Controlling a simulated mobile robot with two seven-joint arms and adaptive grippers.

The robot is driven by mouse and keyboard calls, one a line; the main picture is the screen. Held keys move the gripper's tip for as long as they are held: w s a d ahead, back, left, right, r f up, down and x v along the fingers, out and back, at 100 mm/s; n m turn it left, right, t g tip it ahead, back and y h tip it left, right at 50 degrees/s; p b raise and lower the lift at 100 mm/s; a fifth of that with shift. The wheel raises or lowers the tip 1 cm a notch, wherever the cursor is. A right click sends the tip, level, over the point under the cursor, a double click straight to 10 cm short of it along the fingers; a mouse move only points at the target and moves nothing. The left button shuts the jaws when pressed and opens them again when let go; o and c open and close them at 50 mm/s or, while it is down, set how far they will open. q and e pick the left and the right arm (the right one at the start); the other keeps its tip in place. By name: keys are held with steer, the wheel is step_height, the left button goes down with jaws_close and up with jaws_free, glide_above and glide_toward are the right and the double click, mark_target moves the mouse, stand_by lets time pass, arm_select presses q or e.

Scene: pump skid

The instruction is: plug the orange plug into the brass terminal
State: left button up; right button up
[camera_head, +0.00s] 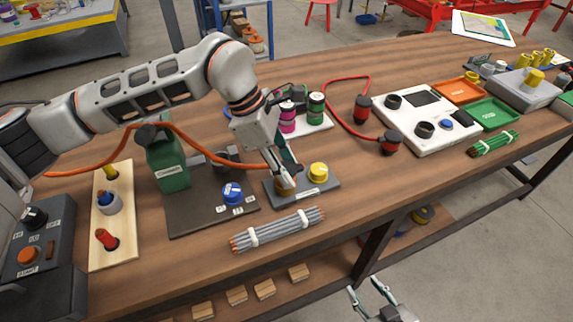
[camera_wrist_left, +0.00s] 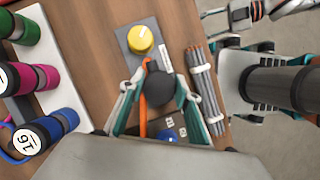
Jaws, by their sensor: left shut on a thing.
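My left gripper (camera_head: 287,179) is shut on the orange plug, whose dark round back (camera_wrist_left: 160,88) shows between the fingers in the left wrist view. An orange cable (camera_head: 190,142) trails left from the gripper. The brass terminal (camera_head: 284,187) appears as a brownish round post at the left of a small grey plate (camera_head: 328,187), directly below the fingertips. The fingers and plug hide much of it, and I cannot tell whether the plug is touching or seated. A yellow post (camera_head: 318,171) stands beside it, also in the left wrist view (camera_wrist_left: 140,39). My right gripper (camera_head: 366,290) is open and empty beyond the table's front edge.
A grey cable bundle (camera_head: 278,229) lies in front of the plate. A green canister (camera_head: 167,163) and a blue knob (camera_head: 233,193) stand on the dark board to the left. Pink and green cylinders (camera_head: 316,104) stand behind. A red cable with plugs (camera_head: 362,107) lies to the right.

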arm_select(q)
steer(key=o, duration=1.3)
steer(key=v, duration=1.2)
steer(key=shift+s, duration=0.1)
